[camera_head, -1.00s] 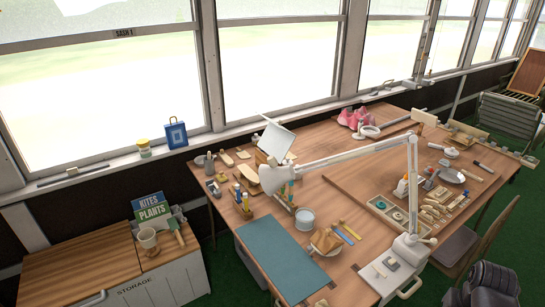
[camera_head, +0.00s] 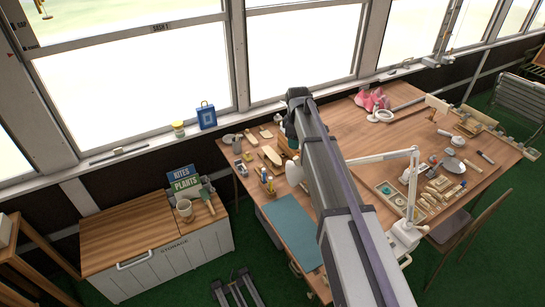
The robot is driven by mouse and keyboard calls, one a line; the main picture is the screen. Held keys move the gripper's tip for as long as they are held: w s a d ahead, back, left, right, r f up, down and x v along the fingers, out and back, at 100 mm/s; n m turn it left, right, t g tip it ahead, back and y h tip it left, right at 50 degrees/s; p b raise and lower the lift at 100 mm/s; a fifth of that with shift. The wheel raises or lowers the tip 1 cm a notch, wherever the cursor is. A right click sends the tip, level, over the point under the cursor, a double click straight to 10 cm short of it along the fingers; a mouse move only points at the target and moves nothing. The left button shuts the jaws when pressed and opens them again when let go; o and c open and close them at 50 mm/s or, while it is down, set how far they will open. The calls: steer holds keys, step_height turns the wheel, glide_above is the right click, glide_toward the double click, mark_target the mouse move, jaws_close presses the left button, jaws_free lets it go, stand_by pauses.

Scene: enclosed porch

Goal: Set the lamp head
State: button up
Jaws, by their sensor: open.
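The desk lamp has a white jointed arm (camera_head: 385,156) that runs level from behind my arm to an elbow near the right, then down a post to its base (camera_head: 408,236) at the table's front edge. The lamp head (camera_head: 293,172) shows only as a pale piece at the left side of my arm; the rest is hidden. My arm reaches from the bottom right up over the table and across the lamp. My gripper's fingers are hidden behind my arm's far end, so I cannot tell whether they touch the lamp.
The wooden table (camera_head: 345,120) holds a teal mat (camera_head: 292,232), pencil cups, a parts tray (camera_head: 390,196) and a pink object (camera_head: 371,100). A storage cabinet (camera_head: 150,245) stands at left. Windows line the back. A chair (camera_head: 470,222) stands at the right front.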

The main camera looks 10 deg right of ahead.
mark_target(296, 165)
steer(key=shift+s+d, duration=0.15)
steer(key=shift+d, duration=0.1)
steer(key=shift+f, duration=0.15)
steer(key=f+b, duration=0.7)
steer(key=w+f+b, duration=0.1)
steer(key=f+b, duration=0.2)
steer(key=b, duration=0.1)
steer(key=shift+d+f, duration=0.1)
steer(key=shift+f, duration=0.25)
steer(key=shift+r, duration=0.15)
jaws_close()
